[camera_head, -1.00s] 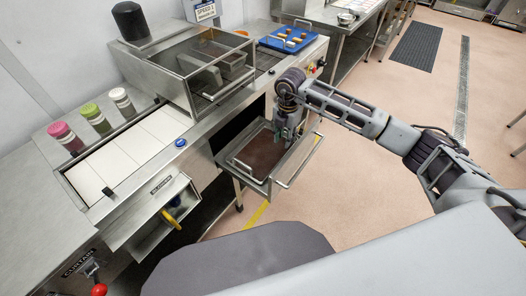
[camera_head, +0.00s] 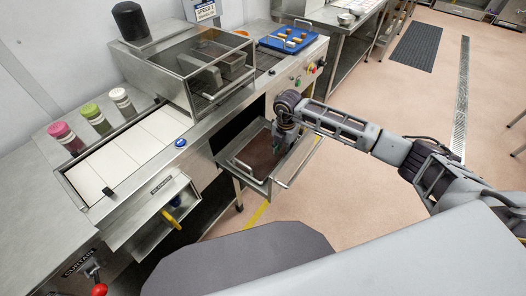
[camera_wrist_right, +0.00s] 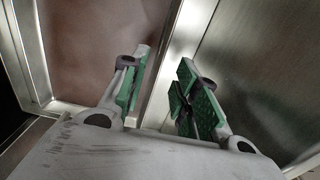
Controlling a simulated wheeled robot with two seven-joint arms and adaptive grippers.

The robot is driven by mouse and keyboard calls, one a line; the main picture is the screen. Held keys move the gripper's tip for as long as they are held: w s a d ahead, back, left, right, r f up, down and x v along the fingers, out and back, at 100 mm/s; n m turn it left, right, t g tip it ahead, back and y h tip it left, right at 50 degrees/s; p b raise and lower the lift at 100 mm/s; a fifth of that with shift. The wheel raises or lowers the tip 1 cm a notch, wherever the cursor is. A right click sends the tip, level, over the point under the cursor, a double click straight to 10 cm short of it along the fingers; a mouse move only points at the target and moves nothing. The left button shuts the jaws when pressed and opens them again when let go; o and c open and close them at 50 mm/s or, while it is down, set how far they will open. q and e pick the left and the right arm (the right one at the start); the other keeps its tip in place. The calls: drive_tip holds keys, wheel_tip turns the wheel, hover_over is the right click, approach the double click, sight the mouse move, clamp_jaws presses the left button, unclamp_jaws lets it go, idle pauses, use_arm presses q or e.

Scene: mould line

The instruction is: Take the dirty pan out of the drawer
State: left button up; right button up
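The dirty pan (camera_head: 254,158), with a brown-stained inside and a metal rim, lies in the pulled-out drawer (camera_head: 296,170) under the machine. A wire-like handle shows at its left end. My right gripper (camera_head: 280,146) points down at the pan's right side. In the right wrist view the green-padded fingers (camera_wrist_right: 163,78) are apart, one on either side of the pan's metal rim (camera_wrist_right: 180,45). The brown pan floor (camera_wrist_right: 95,45) is left of them and bare drawer metal (camera_wrist_right: 260,70) right. A gap shows between fingers and rim; contact is unclear. My left gripper is not in view.
A second open drawer (camera_head: 150,216) holds something yellow at the left. A blue tray (camera_head: 290,40) stands on the machine's far end. Three bottles (camera_head: 95,118) stand at the back left. Open floor (camera_head: 360,215) lies right of the drawer.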

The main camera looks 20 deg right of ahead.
drive_tip(key=shift+f, duration=0.1)
drive_tip(key=shift+s+a+f, duration=0.1)
drive_tip(key=shift+a+f, duration=0.05)
drive_tip(key=shift+f, duration=1.1)
drive_tip(key=shift+s+a+f, duration=0.1)
drive_tip(key=shift+f, duration=1.15)
drive_tip(key=shift+c, duration=0.3)
clamp_jaws()
drive_tip(key=shift+r, duration=0.1)
